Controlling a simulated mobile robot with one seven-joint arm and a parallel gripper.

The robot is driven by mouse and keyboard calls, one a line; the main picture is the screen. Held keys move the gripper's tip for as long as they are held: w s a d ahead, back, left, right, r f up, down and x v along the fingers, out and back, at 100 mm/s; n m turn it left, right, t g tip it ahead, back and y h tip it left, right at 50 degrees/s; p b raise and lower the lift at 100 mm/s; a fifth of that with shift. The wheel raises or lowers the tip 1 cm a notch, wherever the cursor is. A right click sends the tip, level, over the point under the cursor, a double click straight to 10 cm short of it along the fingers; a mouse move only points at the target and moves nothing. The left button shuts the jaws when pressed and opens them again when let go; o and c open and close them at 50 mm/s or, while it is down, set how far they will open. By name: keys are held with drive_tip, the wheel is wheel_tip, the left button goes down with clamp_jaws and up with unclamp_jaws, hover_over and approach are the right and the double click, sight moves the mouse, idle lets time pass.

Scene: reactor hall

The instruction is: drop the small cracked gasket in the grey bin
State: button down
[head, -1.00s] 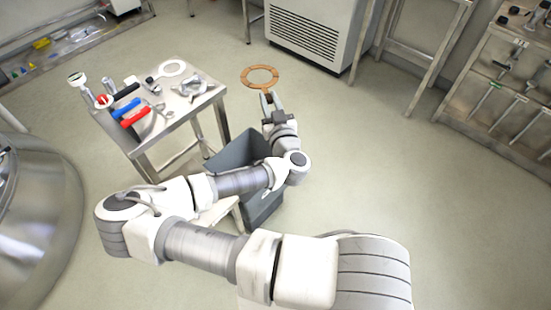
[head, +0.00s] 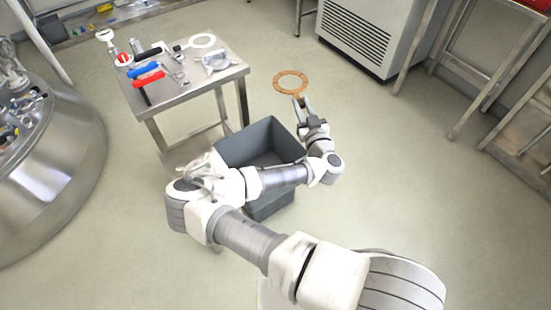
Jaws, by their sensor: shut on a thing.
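A brown ring gasket (head: 290,82) is held at its near edge by my gripper (head: 300,100), which is shut on it. The ring is up in the air, beyond and a little right of the bin in the picture. Any crack in it is too small to make out. The grey bin (head: 231,149) stands on the floor, open at the top. My arm crosses in front of its near right side and hides part of it. What I see of its inside looks empty.
A steel table (head: 180,97) left of the bin holds tools with red, blue and black handles, a white ring (head: 202,41) and a metal fitting (head: 218,62). A large steel vessel (head: 60,165) stands at the left. A white cabinet (head: 362,40) is behind.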

drive_tip(key=a+f+n+g+y+b, duration=0.1)
drive_tip(key=f+b, duration=0.4)
drive_tip(key=f, duration=0.5)
drive_tip(key=w+a+f+n+g+y+b, duration=0.1)
drive_tip(key=a+f+y+b, duration=0.2)
drive_tip(key=f, duration=0.8)
drive_tip(key=w+a+f+n+y+b, duration=0.1)
drive_tip(key=a+f+b, duration=0.3)
drive_tip(key=f+b, duration=0.4)
wheel_tip(320, 180, down, 3)
drive_tip(key=shift+w+a+r+n+g+y, duration=0.15)
drive_tip(key=shift+w+n+g+y, duration=0.1)
drive_tip(key=shift+n+g+y, duration=0.2)
drive_tip(key=c, duration=0.6)
unclamp_jaws()
drive_tip(key=shift+c, duration=0.2)
wheel_tip(320, 180, up, 6)
drive_tip(key=p, duration=0.4)
